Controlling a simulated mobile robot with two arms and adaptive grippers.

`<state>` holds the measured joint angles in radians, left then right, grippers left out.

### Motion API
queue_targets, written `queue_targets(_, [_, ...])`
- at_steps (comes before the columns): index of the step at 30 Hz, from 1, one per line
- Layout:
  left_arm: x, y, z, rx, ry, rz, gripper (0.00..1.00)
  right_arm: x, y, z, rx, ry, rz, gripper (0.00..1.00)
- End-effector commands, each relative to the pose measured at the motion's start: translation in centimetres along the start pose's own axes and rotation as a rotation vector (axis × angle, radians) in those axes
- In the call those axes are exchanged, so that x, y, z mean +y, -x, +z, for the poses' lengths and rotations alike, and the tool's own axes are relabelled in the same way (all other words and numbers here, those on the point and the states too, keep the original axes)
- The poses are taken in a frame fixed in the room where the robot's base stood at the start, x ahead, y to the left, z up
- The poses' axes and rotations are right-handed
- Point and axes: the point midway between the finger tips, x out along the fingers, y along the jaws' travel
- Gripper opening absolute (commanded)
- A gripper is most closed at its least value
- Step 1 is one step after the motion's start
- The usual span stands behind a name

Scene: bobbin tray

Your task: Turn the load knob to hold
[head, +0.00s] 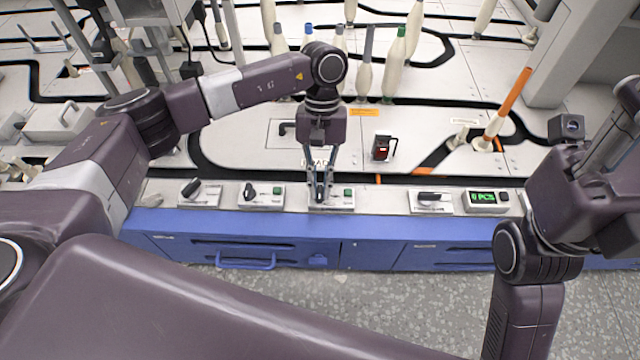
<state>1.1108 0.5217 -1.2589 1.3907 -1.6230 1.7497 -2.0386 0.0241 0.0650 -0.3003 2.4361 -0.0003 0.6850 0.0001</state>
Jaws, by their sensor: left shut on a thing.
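The load knob (319,196) is a small dark knob on a light plate on the front ledge, below a partly hidden label that reads like LOAD. A green button sits beside it on the same plate. My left gripper (320,192) comes down from above and is shut on the load knob, its fingers on either side of it. The fingers cover much of the knob, so its exact setting cannot be read. My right gripper (612,125) is only partly seen at the right edge, away from the panel; its jaws cannot be made out.
Other dark knobs (192,188) (250,192) (432,197) sit along the ledge, with a green display (487,198) at right. A red-lit switch (381,148) stands behind. Several bobbins (397,58) stand at the back. Blue drawers (280,247) are below the ledge.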

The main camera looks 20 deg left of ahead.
Motion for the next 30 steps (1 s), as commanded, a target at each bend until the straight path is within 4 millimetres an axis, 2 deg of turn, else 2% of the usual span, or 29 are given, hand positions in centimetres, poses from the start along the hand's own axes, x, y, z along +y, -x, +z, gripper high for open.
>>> queue_targets(3, [0.0,0.0,0.0,0.0,-0.002,-0.001,0.0,0.0,0.0,0.0,0.0,0.0,0.0,0.4])
queue_targets(4, [0.0,0.0,0.0,0.0,-0.002,-0.001,0.13,0.0,0.0,0.0,0.0,0.0,0.0,0.4])
queue_targets(8, [0.0,0.0,0.0,0.0,-0.001,0.0,0.28,0.0,0.0,0.0,0.0,0.0,0.0,0.4])
queue_targets(16, [0.0,0.1,0.0,0.0,0.0,0.0,0.28,0.1,0.0,0.0,0.002,0.0,0.002,0.4])
queue_targets(19, [0.0,0.6,0.0,0.001,0.0,0.001,0.28,0.1,0.0,0.0,0.002,0.001,0.002,0.4])
queue_targets(23, [0.1,2.6,-0.1,0.004,-0.001,0.001,0.28,0.1,0.0,0.0,0.001,0.0,0.002,0.4])
queue_targets(30, [0.1,7.8,-0.1,0.004,0.0,0.002,0.28,0.0,0.0,0.0,0.001,0.0,0.001,0.4])
